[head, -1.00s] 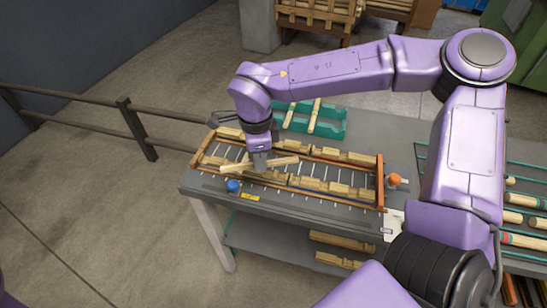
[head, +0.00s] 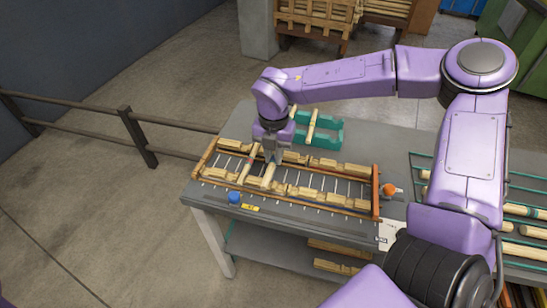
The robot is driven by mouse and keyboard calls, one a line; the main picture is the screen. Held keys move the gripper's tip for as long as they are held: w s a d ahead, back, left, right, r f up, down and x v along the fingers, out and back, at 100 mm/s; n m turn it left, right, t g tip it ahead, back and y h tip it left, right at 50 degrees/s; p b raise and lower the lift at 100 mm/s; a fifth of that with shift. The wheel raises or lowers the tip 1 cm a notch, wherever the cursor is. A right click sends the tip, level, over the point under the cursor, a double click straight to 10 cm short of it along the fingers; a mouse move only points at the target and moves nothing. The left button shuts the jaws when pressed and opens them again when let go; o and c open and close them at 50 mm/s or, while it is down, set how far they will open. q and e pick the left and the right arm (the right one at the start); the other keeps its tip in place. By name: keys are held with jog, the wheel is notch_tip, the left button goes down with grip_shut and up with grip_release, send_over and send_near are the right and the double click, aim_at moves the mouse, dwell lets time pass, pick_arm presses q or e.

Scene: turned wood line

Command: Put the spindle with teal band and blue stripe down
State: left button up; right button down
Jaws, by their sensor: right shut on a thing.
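My right gripper (head: 273,157) points down over the left part of a wooden-framed rack (head: 376,190) on the grey table. It is shut on a pale wooden spindle (head: 267,178), which lies across the rack, low over or touching it; I cannot tell which. The spindle's teal band and blue stripe are too small or hidden to make out. Another spindle (head: 247,168), with a faint reddish mark, lies just left of it, roughly parallel. Metal rods and notched wooden blocks line the rack. My left gripper is not in view.
A teal holder (head: 326,136) with spindles stands behind the rack. A blue knob (head: 234,197) is at the rack's front left, an orange knob (head: 389,190) at its right. More banded spindles (head: 524,211) lie at the far right. Rods right of the gripper look bare.

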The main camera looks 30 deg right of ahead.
jog(key=w+d+f, duration=0.1)
jog(key=f, duration=0.1)
jog(key=w+d+f+p, duration=0.1)
jog(key=w, duration=0.1)
jog(key=w+d+f, duration=0.1)
jog(key=f, duration=0.1)
jog(key=shift+w+f, duration=0.25)
jog(key=shift+f, duration=0.1)
jog(key=f, duration=0.2)
jog(key=f+p, duration=0.1)
jog(key=shift+w+d+f, duration=0.1)
jog(key=shift+w+f, duration=0.15)
jog(key=shift+f, duration=0.15)
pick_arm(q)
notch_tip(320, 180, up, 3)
pick_arm(e)
jog(key=shift+s+f+b, duration=0.1)
jog(key=shift+f+b, duration=0.2)
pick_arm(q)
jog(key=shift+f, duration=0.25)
pick_arm(e)
jog(key=c, duration=1.1)
grip_release()
jog(key=shift+r, duration=0.1)
